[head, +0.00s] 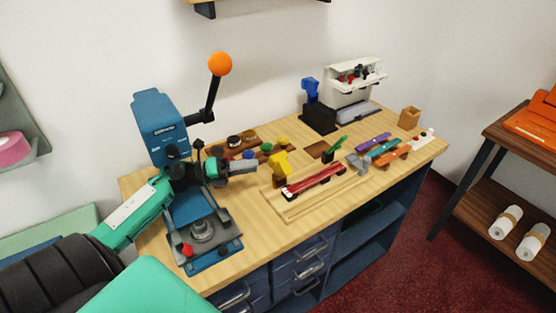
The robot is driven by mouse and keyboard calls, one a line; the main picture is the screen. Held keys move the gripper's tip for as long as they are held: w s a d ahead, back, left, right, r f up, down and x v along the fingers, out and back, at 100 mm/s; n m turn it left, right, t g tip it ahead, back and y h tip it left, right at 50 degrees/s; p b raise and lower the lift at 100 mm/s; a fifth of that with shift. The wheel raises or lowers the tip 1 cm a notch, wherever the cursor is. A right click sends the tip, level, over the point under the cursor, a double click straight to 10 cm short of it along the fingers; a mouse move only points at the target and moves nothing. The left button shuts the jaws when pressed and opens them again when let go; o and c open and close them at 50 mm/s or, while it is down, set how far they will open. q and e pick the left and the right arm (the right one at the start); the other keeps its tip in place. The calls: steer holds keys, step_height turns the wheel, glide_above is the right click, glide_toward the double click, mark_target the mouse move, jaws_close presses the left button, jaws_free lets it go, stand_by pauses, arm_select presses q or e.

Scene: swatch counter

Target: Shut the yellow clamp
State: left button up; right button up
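The yellow clamp (280,164) stands on the wooden counter, near the left end of a long red bar. Its yellow part is raised and tilted. My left gripper (250,167) reaches in from the left, in front of the blue press, and points right at the yellow clamp. Its fingertips end just left of the clamp, with a small gap seeming to separate them. The fingers overlap in this view, so their opening is unclear. My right gripper is out of view.
A blue press (161,125) with an orange-knobbed lever (219,64) stands at left. A green clamp (334,148), the red bar (314,181) and several coloured pieces lie to the right. A white rack (352,91) stands behind. The counter's front strip is bare.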

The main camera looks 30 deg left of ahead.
mark_target(279, 160)
arm_select(q)
steer(key=p+x, duration=0.2)
steer(key=x, duration=0.6)
steer(key=shift+a, duration=0.15)
steer(key=shift+w+d+f, duration=0.1)
steer(key=shift+w+d, duration=0.3)
steer(key=shift+w, duration=0.05)
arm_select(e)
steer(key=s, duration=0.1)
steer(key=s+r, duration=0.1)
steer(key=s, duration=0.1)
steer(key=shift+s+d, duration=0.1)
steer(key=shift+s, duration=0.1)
arm_select(q)
steer(key=shift+c, duration=0.4)
